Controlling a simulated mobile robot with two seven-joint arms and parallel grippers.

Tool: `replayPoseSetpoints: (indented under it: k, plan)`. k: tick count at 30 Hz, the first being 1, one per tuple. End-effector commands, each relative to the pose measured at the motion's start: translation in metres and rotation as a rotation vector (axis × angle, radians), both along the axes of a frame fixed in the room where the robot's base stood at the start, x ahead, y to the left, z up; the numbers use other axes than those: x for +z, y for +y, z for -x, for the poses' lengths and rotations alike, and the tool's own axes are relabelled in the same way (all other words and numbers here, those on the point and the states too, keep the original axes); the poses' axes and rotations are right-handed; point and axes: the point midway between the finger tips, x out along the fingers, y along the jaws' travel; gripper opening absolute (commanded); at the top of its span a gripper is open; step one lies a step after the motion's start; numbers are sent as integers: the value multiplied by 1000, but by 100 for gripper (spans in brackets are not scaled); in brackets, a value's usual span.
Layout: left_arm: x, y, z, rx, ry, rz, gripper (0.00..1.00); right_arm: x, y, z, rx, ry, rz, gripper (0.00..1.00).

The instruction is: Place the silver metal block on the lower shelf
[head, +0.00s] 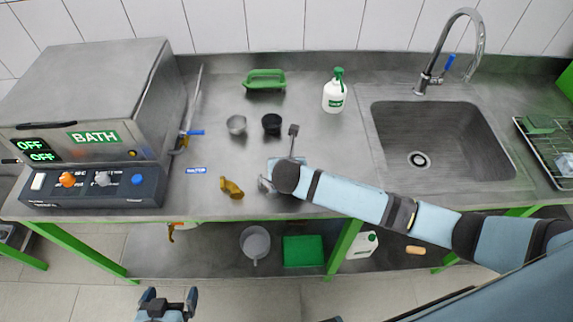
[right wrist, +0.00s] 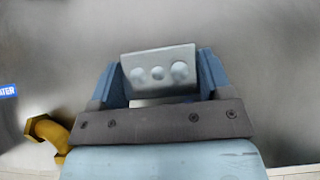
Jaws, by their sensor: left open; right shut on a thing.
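The silver metal block (right wrist: 160,70), with three round dimples in its face, sits between the blue fingers of my right gripper (right wrist: 160,82) in the right wrist view. That gripper is shut on it above the grey worktop (head: 335,140). In the head view my right arm's end mostly hides the gripper, and I cannot make out the block clearly there. My left gripper (head: 167,303) is open and empty at the bottom, in front of the bench. The lower shelf (head: 210,265) runs under the worktop, between the green legs.
The lower shelf holds a grey pot (head: 255,243), a green crate (head: 303,251), a white canister (head: 361,244) and a tan item (head: 415,250). A yellow elbow (head: 231,188) lies near the worktop's front edge. The bath unit (head: 95,100) stands left, the sink (head: 435,140) right.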

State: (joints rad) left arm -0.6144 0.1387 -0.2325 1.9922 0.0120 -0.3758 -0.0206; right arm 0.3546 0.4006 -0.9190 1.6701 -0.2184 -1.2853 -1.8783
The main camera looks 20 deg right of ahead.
Motion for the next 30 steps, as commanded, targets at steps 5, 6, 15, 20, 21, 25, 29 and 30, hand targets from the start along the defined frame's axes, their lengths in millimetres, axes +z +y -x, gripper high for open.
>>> replayPoseSetpoints:
  k: [5, 6, 15, 20, 21, 25, 29, 30]
  plan:
    - [0, 0, 0, 0, 0, 0, 98, 1, 0, 0, 0, -1, 0, 40]
    - [0, 0, 0, 0, 0, 0, 98, 3, 0, 0, -1, -1, 0, 40]
    - [0, 0, 0, 0, 1, 0, 98, 38, 0, -1, 1, -6, -1, 40]
    - [0, 0, 0, 0, 1, 1, 98, 77, 0, -2, 1, -7, -2, 40]
    - [-1, 0, 1, 0, 1, 1, 98, 89, 0, -1, 1, -7, -1, 40]
    - [-1, -1, 1, 0, 1, 1, 98, 126, 0, -1, 2, -7, -2, 40]
    - [-2, -1, 1, -1, 1, 2, 98, 158, 0, -1, 1, -7, -2, 40]
    - [-2, -1, 1, -1, 1, 2, 98, 166, 0, -1, 0, -6, -1, 40]
